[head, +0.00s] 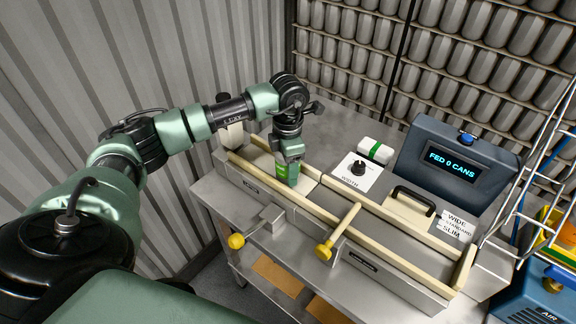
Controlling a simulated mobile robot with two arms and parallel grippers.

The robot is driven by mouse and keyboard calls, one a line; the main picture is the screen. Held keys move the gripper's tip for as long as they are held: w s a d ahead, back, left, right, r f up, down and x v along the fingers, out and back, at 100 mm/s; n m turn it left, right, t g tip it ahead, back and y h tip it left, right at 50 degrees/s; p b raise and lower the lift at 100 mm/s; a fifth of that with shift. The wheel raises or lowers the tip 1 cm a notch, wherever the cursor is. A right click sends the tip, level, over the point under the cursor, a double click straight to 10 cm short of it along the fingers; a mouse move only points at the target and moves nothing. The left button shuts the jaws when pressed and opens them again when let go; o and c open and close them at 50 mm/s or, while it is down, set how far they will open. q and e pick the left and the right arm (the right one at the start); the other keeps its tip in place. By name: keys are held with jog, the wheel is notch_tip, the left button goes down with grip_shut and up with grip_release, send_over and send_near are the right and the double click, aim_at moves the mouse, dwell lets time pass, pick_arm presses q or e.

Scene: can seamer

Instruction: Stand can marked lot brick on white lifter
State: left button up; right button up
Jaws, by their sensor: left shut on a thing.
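My left gripper (289,155) points down over the left part of the machine's channel, between two cream rails. It is shut on a green can (287,174), which is upright. The gripper hides the can's upper part, and I cannot read a lot mark on it. A pale plate (307,184) shows in the channel around the can's foot and may be the white lifter. I cannot tell whether the can touches it. My right gripper is not in view.
Yellow knobs (325,250) stick out at the front. A black dial on a white width card (358,174) and a white block with a green band (376,151) lie behind the channel. A display (459,162) reads "FED 0 CANS". A wire rack (530,190) stands at right.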

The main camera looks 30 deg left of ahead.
pick_arm(q)
jog(key=shift+f, duration=0.15)
jog(key=o, duration=1)
jog(key=shift+r, duration=0.3)
notch_tip(320, 180, up, 11)
jog(key=b, duration=0.3)
jog(key=shift+r+b, duration=0.15)
jog(key=shift+b, duration=0.25)
jog(key=shift+r, duration=0.25)
